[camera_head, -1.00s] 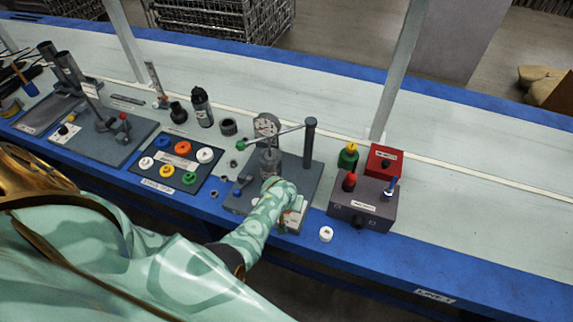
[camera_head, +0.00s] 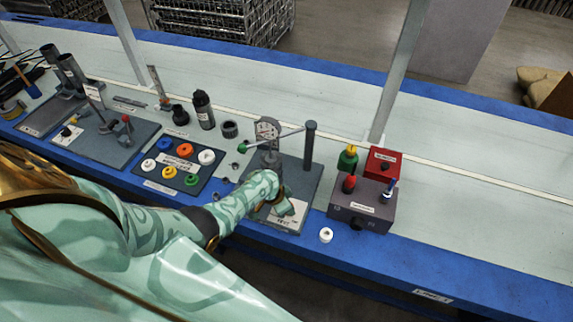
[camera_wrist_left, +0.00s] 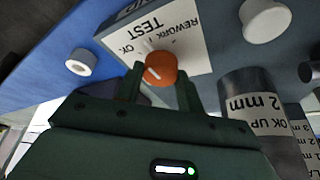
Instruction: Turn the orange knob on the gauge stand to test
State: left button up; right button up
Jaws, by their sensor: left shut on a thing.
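A small pale mark shows on the knob's lower left side. My left gripper (camera_wrist_left: 158,88) is shut on the knob, with one finger on each side. In the head view my left gripper (camera_head: 284,208) is at the stand's front edge and hides the knob. My right gripper is not in view.
A dark box (camera_head: 357,207) with red and blue knobs stands right of the stand, by a red box (camera_head: 384,161). A white ring (camera_head: 326,235) lies on the front edge. A tray of coloured rings (camera_head: 205,178) is at left. The bench's right side is clear.

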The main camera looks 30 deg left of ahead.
pick_arm(q)
jog(key=shift+m, duration=0.5)
jog(key=shift+f, duration=0.1)
jog(key=o, duration=1)
jog(key=shift+r, duration=0.25)
jog(key=p+v, duration=0.3)
jog(key=v, duration=0.2)
jog(key=p+v, duration=0.4)
jog(key=v, duration=0.1)
jog(key=p+v, duration=0.3)
jog(key=v, duration=0.3)
jog(key=shift+a+f, duration=0.1)
jog(key=shift+a, duration=0.25)
